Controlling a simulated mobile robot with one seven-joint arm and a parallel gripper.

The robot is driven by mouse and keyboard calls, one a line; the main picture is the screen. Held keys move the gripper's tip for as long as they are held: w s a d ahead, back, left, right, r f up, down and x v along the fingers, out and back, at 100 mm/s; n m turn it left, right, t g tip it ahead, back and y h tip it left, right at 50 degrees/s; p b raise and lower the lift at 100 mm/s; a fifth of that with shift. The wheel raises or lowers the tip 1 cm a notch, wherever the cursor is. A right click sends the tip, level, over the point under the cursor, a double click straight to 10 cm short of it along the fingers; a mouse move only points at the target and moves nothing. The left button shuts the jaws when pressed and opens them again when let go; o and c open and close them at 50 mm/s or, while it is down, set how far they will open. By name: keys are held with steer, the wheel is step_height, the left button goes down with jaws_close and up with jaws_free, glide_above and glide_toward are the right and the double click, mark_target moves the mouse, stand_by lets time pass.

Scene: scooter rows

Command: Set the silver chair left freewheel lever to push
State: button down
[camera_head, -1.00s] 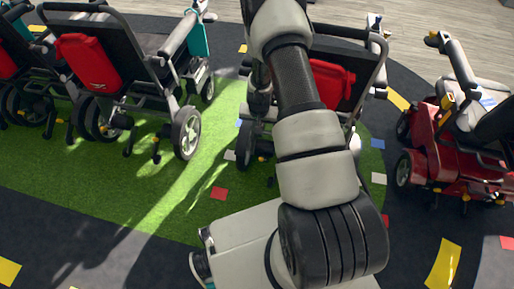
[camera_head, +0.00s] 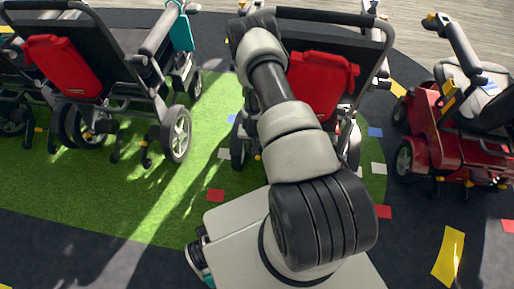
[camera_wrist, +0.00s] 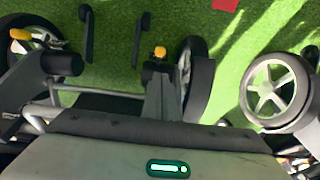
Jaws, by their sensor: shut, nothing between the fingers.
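The middle chair, with a red bag (camera_head: 322,85) on its dark back (camera_head: 345,45), is partly hidden behind my arm in the head view. Which chair is the silver one I cannot tell for sure. In the wrist view its underside shows a small yellow-orange lever (camera_wrist: 160,52) beside a dark wheel (camera_wrist: 198,80). Another yellow lever (camera_wrist: 20,34) is by the wheel at the far left. My gripper (camera_wrist: 160,76) appears shut and empty, its tips just below the nearer lever; whether they touch is unclear. The lever's setting cannot be read. My gripper is hidden in the head view.
Another chair (camera_head: 100,50) with a red bag stands on the left; a grey-spoked wheel (camera_wrist: 275,90) is close on the right in the wrist view. A red scooter (camera_head: 445,140) stands on the right. Green turf (camera_head: 90,205) in front is open.

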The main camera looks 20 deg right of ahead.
mark_target(258, 158)
steer(key=b+x, duration=0.3)
steer(key=x, duration=0.6)
steer(key=shift+f, duration=0.25)
steer(key=shift+s, duration=0.15)
